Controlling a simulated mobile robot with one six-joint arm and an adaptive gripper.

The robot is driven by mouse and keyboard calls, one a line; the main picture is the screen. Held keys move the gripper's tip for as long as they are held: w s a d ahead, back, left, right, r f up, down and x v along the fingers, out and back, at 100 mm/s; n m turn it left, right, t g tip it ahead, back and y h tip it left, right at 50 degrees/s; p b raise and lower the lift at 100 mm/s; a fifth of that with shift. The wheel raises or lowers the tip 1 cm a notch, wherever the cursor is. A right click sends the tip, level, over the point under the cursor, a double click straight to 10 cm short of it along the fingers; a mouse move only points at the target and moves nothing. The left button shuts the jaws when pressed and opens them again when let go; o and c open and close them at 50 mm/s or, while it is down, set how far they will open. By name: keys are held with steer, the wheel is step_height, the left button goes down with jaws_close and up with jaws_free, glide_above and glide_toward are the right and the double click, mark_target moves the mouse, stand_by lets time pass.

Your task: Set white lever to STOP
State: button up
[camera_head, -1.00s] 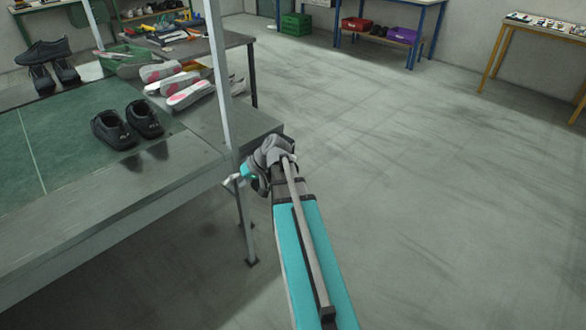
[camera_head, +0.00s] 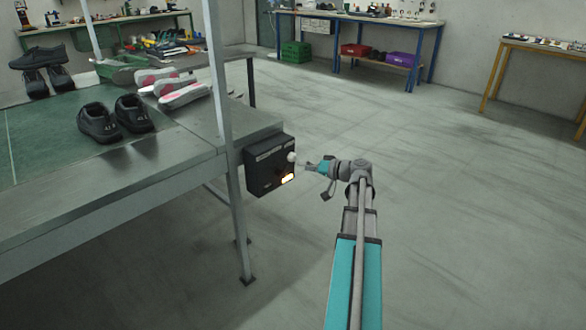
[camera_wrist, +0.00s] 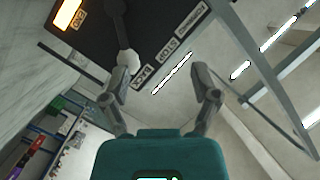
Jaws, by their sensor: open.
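A black control box (camera_head: 268,165) is fixed at the right end of the line's table. Its lever ends in a white knob (camera_head: 291,157), which also shows in the wrist view (camera_wrist: 128,59). There the box face (camera_wrist: 150,25) carries the labels FORWARD, STOP and BACK in a row. The knob lies by the BACK label (camera_wrist: 143,74). My gripper (camera_head: 308,167) is just right of the knob in the head view. In the wrist view my gripper (camera_wrist: 166,74) is open, its fingers apart, with the knob close to the left fingertip. I cannot tell whether they touch.
An orange-lit display (camera_wrist: 72,18) is on the box. A metal post (camera_head: 217,80) stands beside the box at the table edge. Black shoes (camera_head: 115,118) and pale pink-soled shoes (camera_head: 180,92) are on the table. The floor to the right is clear.

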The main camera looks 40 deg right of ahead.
steer(key=t+h+b, duration=0.1)
steer(key=t+b, duration=0.1)
steer(key=b, duration=0.1)
glide_toward(293, 155)
steer(key=s+f, duration=0.1)
steer(key=s, duration=0.1)
steer(key=shift+s+d+m, duration=0.2)
steer(key=shift+d, duration=0.25)
steer(key=shift+s+d+m, duration=0.2)
steer(key=shift+d, duration=0.25)
steer(key=shift+w, duration=0.2)
steer(key=x, duration=1.3)
steer(key=shift+w, duration=0.3)
jaws_close()
